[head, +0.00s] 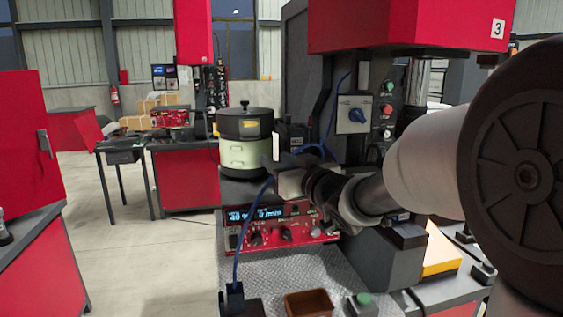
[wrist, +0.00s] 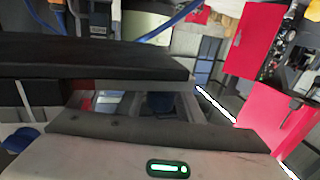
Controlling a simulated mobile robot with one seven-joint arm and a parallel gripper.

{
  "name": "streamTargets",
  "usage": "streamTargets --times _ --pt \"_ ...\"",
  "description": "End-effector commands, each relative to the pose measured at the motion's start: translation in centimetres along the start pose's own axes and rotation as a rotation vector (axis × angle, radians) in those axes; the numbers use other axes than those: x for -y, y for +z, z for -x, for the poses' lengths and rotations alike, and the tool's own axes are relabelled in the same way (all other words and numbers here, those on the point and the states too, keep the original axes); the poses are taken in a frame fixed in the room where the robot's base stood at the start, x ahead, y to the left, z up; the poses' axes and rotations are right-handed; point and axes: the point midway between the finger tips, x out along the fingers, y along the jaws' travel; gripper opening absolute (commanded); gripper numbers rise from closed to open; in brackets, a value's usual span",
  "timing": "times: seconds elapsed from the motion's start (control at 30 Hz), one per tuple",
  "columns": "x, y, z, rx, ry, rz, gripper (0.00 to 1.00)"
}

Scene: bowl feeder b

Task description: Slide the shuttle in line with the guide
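The bowl feeder (head: 246,140), a pale green and black drum with a knobbed lid, stands behind my gripper in the head view. My gripper (head: 284,162) is in front of the drum's right side, at the end of my arm reaching in from the right. A small black block (head: 297,137) shows just behind it. I cannot pick out the shuttle or the guide for certain; my gripper and arm cover part of that area. In the wrist view, dark gripper parts and a pale body with a green light fill the foreground. Finger opening and any contact are unclear.
A red control unit (head: 281,226) with a lit display sits below my gripper. A blue cable runs past it to a dark block (head: 233,298). A brown tray (head: 309,303) and a green button (head: 363,300) are in front. A red-headed machine (head: 400,25) stands right.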

Motion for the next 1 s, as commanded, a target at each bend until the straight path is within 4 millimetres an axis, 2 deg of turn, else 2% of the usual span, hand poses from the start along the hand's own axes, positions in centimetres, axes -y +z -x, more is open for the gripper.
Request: streamTargets --times 0.33,0.47,0.57,1.0 --pt "0.0 0.0 0.1 0.0 0.0 0.0 0.43" --pt "0.0 0.0 1.0 0.0 0.001 0.0 0.43" --pt "0.0 -0.1 2.6 -0.002 0.001 0.001 0.43" --pt "0.0 -0.2 13.2 -0.002 0.002 0.0 0.43"
